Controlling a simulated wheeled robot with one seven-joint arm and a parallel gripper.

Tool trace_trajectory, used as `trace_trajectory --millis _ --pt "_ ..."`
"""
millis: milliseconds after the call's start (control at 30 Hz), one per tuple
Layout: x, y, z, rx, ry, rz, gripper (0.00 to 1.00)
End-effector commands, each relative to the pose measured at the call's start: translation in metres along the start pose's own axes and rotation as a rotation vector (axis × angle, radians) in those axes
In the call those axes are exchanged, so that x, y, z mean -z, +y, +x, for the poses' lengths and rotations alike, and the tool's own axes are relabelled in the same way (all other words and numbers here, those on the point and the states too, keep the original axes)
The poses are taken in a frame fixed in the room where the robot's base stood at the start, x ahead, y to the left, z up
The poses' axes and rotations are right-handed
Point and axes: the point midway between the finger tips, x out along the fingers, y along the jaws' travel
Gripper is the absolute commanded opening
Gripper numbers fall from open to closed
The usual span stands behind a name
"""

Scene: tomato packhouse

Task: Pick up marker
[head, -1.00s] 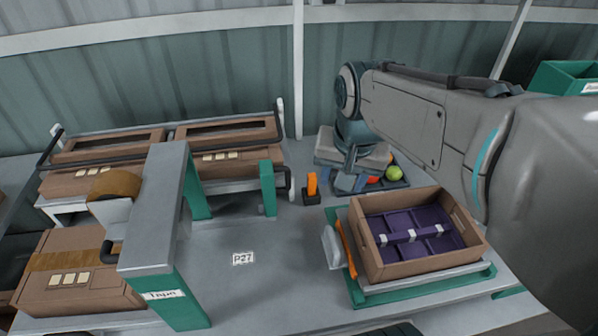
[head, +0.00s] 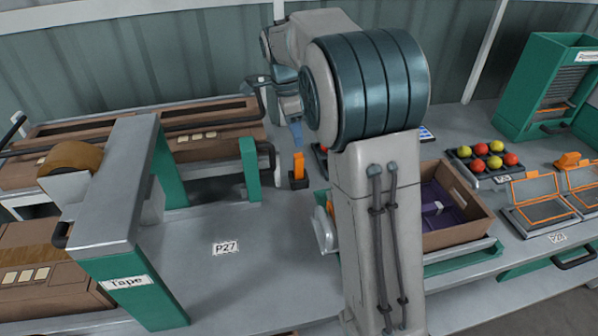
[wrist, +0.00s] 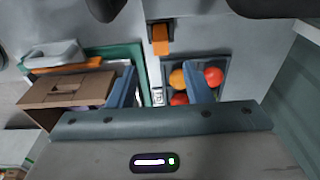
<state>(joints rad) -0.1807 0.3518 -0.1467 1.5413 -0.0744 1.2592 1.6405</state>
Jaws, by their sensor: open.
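The likely marker is a small upright orange piece (head: 298,165) in a dark holder on the bench, just right of the tape stand. It also shows at the top middle of the wrist view (wrist: 160,40). My gripper (wrist: 161,88) is open, with two blue fingers apart and nothing between them. In the head view, one blue finger (head: 296,134) shows just above and behind the orange piece, apart from it as far as I can tell. My arm hides the rest of the gripper.
A brown crate with a purple insert (head: 474,222) stands right, partly hidden by my arm. A tape stand (head: 110,195) is left. A tray of tomatoes (head: 490,178) and a green rack (head: 535,85) are further right. The bench around the P27 label (head: 226,248) is clear.

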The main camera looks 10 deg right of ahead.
Motion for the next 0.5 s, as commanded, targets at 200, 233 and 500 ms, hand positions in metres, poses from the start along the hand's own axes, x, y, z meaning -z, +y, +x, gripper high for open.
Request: trace_trajectory --millis 200,233,500 --pt "0.000 0.000 0.044 -0.003 0.000 -0.002 0.45" --pt "0.000 0.001 0.048 -0.002 0.000 -0.002 0.45" --pt "-0.001 0.000 0.068 -0.001 0.000 -0.003 0.45"
